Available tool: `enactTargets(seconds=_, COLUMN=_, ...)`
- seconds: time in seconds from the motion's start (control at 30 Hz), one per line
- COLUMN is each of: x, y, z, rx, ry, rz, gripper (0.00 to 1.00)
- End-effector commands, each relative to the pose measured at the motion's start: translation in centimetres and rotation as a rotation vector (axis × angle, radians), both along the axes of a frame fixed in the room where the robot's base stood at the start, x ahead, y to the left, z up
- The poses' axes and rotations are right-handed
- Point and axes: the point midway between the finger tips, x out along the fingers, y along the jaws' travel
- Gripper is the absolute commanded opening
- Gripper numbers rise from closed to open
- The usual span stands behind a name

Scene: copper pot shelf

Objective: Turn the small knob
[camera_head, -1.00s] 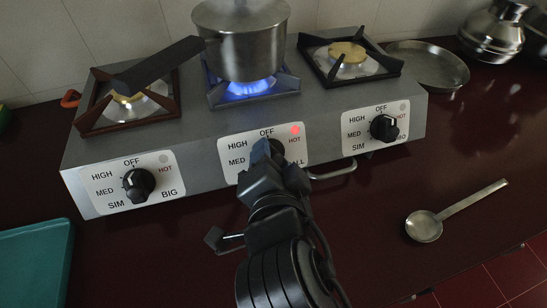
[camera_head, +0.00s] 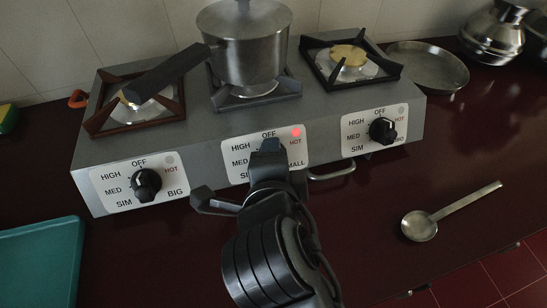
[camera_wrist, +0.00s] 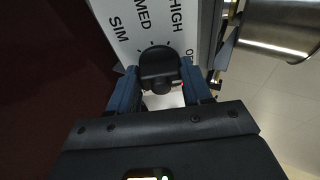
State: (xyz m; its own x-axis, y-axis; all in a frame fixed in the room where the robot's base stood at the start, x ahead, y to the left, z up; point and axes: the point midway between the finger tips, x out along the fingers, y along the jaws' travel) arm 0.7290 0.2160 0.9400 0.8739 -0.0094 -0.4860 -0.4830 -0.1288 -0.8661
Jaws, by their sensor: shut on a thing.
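The small knob is in the middle panel (camera_head: 238,162) of the grey stove, marked SMALL. In the head view my gripper (camera_head: 268,150) covers most of it. The wrist view shows the black knob (camera_wrist: 159,66) between the two blue-grey fingers of my gripper (camera_wrist: 161,84), which is shut on it. The red light (camera_head: 296,132) by HOT is lit. No flame shows at the middle burner (camera_head: 255,91), under a metal pot (camera_head: 244,50) with a black handle.
A BIG knob (camera_head: 146,184) is on the left panel and another black knob (camera_head: 382,131) on the right panel. A ladle (camera_head: 420,226) lies on the dark red counter; a teal board (camera_head: 40,265) lies at left.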

Motion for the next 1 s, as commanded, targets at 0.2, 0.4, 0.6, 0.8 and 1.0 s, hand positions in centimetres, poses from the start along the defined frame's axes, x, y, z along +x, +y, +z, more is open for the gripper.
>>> enactTargets(seconds=0.2, x=0.01, y=0.0, z=-0.04, rx=0.007, ry=0.002, rz=-0.004, gripper=0.18)
enactTargets(seconds=0.4, x=0.01, y=-0.02, z=-0.05, rx=0.006, ry=0.002, rz=-0.004, gripper=0.5)
enactTargets(seconds=0.6, x=0.0, y=-0.01, z=-0.03, rx=0.005, ry=0.002, rz=-0.003, gripper=0.69)
enactTargets(seconds=0.8, x=0.0, y=-0.01, z=-0.02, rx=0.005, ry=0.002, rz=-0.003, gripper=0.74)
enactTargets(seconds=1.0, x=-0.65, y=0.06, z=0.25, rx=0.005, ry=0.002, rz=-0.001, gripper=0.74)
